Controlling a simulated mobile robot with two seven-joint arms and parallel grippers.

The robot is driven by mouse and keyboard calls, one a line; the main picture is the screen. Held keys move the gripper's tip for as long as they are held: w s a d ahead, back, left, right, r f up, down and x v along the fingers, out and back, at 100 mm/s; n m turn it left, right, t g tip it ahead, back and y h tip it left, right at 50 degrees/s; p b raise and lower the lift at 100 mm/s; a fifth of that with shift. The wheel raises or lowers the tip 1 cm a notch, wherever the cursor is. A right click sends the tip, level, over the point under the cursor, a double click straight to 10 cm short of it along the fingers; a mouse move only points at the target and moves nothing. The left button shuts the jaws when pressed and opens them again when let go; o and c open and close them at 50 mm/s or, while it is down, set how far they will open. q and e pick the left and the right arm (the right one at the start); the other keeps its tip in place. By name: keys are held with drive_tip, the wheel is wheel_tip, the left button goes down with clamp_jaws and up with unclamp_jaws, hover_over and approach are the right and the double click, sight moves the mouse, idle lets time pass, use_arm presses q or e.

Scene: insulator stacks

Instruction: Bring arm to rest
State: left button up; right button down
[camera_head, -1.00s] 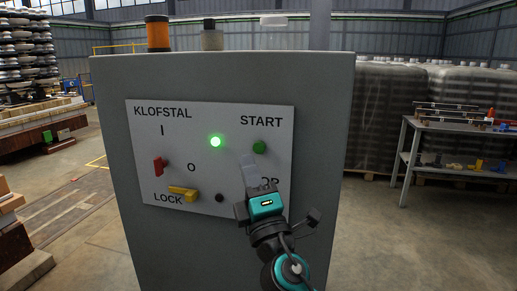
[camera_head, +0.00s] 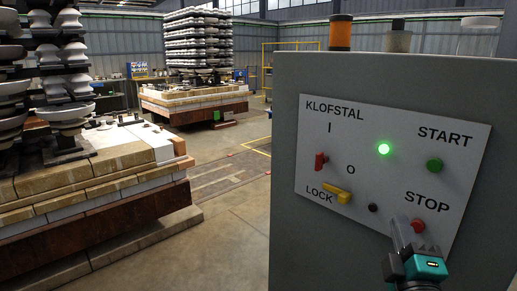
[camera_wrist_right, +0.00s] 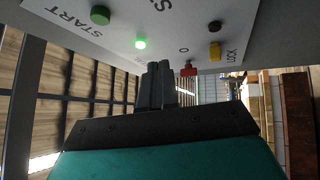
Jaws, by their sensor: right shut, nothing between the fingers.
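My right gripper (camera_head: 402,224) shows low in the head view, its fingers shut and empty. They point up in front of the lower edge of the white control panel (camera_head: 330,182), just left of the red STOP button (camera_head: 417,226). I cannot tell the exact gap to the panel. In the right wrist view the closed fingers (camera_wrist_right: 158,82) point toward the panel, with the green START button (camera_wrist_right: 100,15) and lit green lamp (camera_wrist_right: 140,43) nearby. My left gripper is not in view.
The grey cabinet (camera_head: 285,240) fills the right side, with a red switch (camera_head: 320,161) and yellow lock handle (camera_head: 337,194) on its panel. Insulator stacks stand on a layered base (camera_head: 110,240) at left and a farther one (camera_head: 205,110). Open floor (camera_head: 225,235) lies between.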

drive_tip(key=s+a+f+m+g+y, duration=0.2)
drive_tip(key=f+m+g, duration=0.1)
drive_tip(key=f, duration=0.6)
drive_tip(key=s+a+f+m+g+y, duration=0.2)
drive_tip(key=s+f, duration=0.1)
drive_tip(key=f, duration=0.6)
drive_tip(key=s+a+f+m+g+y, duration=0.1)
drive_tip(key=s+a+f+m+g, duration=0.1)
drive_tip(key=s+f, duration=0.3)
drive_tip(key=s+a+f+m+g+y, duration=0.1)
drive_tip(key=s+a+f+m+g, duration=0.2)
drive_tip(key=s+f, duration=0.3)
wheel_tip(320, 180, down, 3)
drive_tip(key=shift+s+a+r+m+y, duration=0.15)
drive_tip(key=shift+s+a+m+y, duration=0.15)
drive_tip(key=shift+a+m, duration=0.2)
drive_tip(key=shift+w+a, duration=0.1)
drive_tip(key=shift+w, duration=0.05)
